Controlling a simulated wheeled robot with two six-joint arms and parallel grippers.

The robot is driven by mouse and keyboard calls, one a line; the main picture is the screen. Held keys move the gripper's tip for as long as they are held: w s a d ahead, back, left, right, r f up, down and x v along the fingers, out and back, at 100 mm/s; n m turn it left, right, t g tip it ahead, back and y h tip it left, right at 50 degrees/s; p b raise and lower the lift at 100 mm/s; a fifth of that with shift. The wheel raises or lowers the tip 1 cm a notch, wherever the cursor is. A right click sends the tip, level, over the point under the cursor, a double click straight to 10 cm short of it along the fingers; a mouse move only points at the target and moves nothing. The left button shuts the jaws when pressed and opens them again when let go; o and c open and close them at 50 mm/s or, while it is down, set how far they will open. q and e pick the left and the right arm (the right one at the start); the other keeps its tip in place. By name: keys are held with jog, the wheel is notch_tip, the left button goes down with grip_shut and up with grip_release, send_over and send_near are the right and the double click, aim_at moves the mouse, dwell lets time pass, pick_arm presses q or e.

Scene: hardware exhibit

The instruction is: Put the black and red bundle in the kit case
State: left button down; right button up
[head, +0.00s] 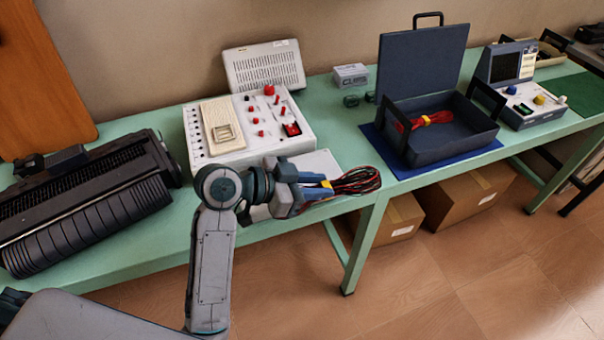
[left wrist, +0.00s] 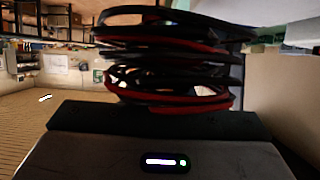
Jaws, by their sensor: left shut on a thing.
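The black and red bundle (head: 357,180) is a coil of cables at the table's front edge in the head view. My left gripper (head: 318,188) is shut on its left end. The bundle also fills the upper middle of the left wrist view (left wrist: 165,60), close to the camera. The kit case (head: 450,150) is a dark blue box with its lid up, to the right of the bundle. A red bundle (head: 432,119) lies inside it. My right gripper is not in view.
A white panel device (head: 250,150) stands behind my left gripper. A black device (head: 85,205) lies at the left. A blue mat (head: 378,143) lies under the case. Small dark green items (head: 351,101) and a white box (head: 351,76) sit left of the case.

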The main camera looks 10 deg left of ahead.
pick_arm(q)
jog(key=shift+s+d+r, duration=0.1)
jog(key=shift+s+d, duration=0.35)
jog(key=shift+d, duration=0.15)
